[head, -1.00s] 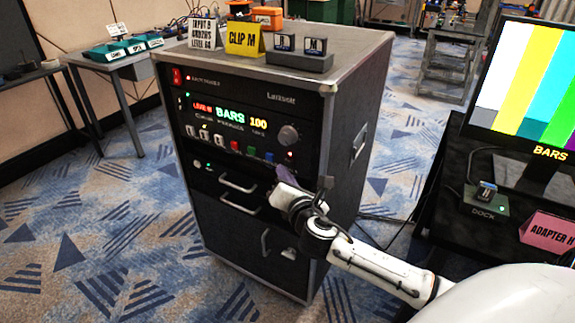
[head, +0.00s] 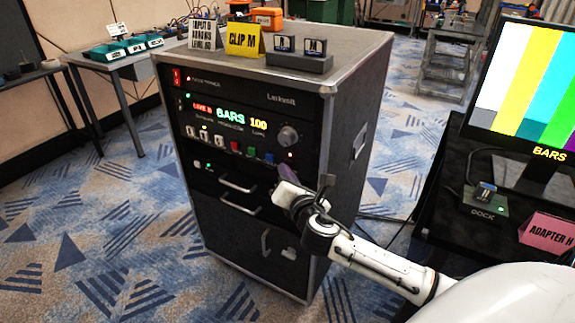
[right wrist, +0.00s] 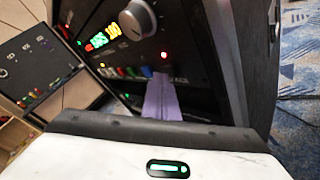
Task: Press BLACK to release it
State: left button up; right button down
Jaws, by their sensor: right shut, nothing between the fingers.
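The black rack unit on the cabinet has a row of coloured buttons: red (head: 235,146), green (head: 251,151) and blue (head: 269,157), with white ones further left. I cannot make out a separate BLACK button; the right end of the row is partly hidden by my right gripper (head: 284,174). That gripper is shut and empty, its purple fingers pointing at the panel just right of the blue button. In the right wrist view the fingers (right wrist: 161,92) reach the button row; touching or apart cannot be told. My left gripper is not in view.
The unit's display (head: 233,116) reads BARS 100, with a grey knob (head: 288,136) to its right. Drawer handles (head: 238,184) stick out below.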

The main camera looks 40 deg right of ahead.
jog(key=shift+d, duration=0.15)
dwell(0.4)
jog(key=shift+s+a+p, duration=0.2)
jog(key=shift+a+p, duration=0.15)
jog(key=shift+a, duration=0.25)
jog(key=a, duration=0.1)
jog(key=s+a, duration=0.1)
jog(key=a, duration=0.1)
jog(key=s+a+p, duration=0.1)
jog(key=a, duration=0.1)
jog(key=shift+s+a, duration=0.15)
jog(key=shift+a, duration=0.1)
dwell(0.6)
